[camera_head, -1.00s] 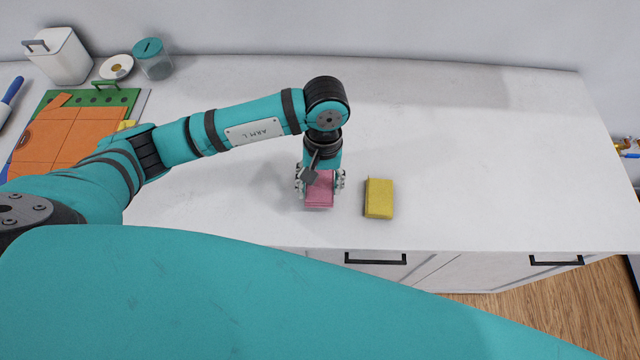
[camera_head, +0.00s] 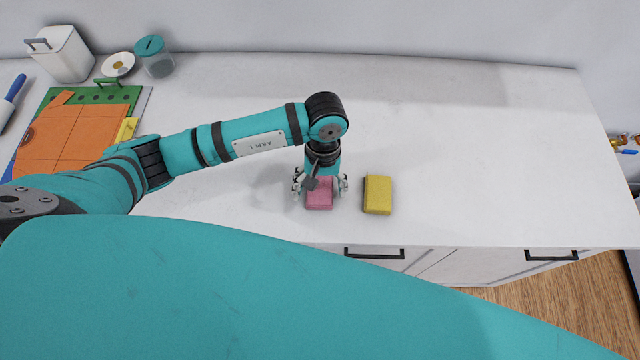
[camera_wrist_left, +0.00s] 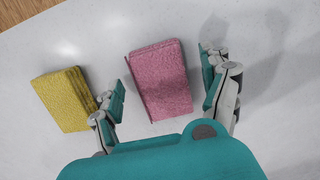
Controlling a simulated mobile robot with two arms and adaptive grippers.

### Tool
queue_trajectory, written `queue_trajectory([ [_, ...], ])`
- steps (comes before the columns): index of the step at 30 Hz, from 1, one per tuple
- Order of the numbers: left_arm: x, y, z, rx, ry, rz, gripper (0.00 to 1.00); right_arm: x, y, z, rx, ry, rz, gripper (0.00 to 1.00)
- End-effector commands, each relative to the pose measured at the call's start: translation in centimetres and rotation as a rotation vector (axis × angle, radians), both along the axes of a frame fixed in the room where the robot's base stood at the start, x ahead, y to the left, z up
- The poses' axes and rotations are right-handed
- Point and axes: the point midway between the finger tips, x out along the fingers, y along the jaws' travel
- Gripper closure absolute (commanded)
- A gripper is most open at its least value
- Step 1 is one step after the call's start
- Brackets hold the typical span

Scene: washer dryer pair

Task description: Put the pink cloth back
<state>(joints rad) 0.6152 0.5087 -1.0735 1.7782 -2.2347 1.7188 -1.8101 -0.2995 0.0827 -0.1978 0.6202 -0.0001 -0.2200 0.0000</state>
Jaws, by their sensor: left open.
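The folded pink cloth (camera_head: 320,194) lies on the white countertop near its front edge. It also shows in the left wrist view (camera_wrist_left: 160,80). My left gripper (camera_head: 320,186) is open, with one finger on each side of the pink cloth. In the left wrist view, the fingers of my left gripper (camera_wrist_left: 166,92) stand apart from the cloth, with a gap on both sides. My right gripper is not in view.
A folded yellow cloth (camera_head: 378,195) lies just right of the pink one; it is close to a finger in the wrist view (camera_wrist_left: 66,99). An orange and green board (camera_head: 75,125), a white canister (camera_head: 62,55) and a teal-lidded jar (camera_head: 154,57) are at left. The countertop (camera_head: 480,150) is clear at right.

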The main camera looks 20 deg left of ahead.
Motion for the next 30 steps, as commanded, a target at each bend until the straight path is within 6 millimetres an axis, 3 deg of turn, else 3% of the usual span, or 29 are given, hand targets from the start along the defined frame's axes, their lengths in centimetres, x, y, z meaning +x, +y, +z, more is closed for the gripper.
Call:
queue_trajectory([
  [7, 0.5, 0.0, 1.7, -0.002, -0.007, -0.001, 0.2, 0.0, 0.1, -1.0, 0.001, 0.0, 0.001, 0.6],
  [21, 1.7, 0.0, 10.6, 0.0, -0.003, 0.0, 0.2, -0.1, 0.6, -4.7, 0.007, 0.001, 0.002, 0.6],
  [30, 1.8, 0.1, 12.0, 0.0, 0.0, 0.001, 0.2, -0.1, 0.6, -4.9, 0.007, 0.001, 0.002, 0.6],
])
